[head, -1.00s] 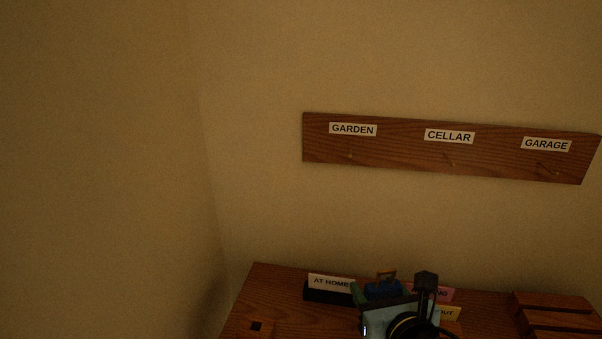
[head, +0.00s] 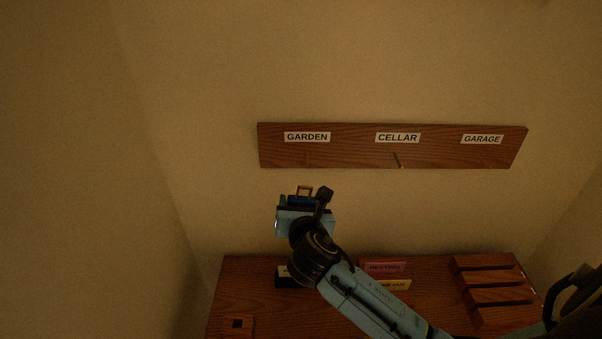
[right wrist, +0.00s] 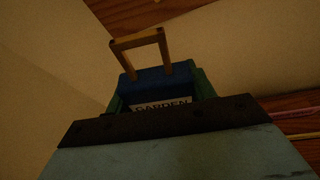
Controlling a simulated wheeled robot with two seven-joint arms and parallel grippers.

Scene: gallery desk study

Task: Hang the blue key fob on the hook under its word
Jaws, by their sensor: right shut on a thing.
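My right gripper (head: 301,203) is shut on the blue key fob (head: 303,201) and holds it in the air below the left end of the wooden hook board (head: 350,156). The fob's tan loop (head: 305,189) points up, clear of the board. In the right wrist view, the fob (right wrist: 148,84) sits between green fingertips and its white label (right wrist: 163,105) reads GARDEN. The board carries the words GARDEN (head: 307,137), CELLAR (head: 397,138) and GARAGE (head: 482,139). The hook under CELLAR (head: 398,160) shows; the other hooks are very faint. My left gripper is not in view.
Below is a wooden desk (head: 250,285) with a red sign (head: 384,267), a yellow sign (head: 391,285), a slotted wooden rack (head: 490,283) and a small block with a square hole (head: 237,323). My right arm hides part of the desk. The wall between is bare.

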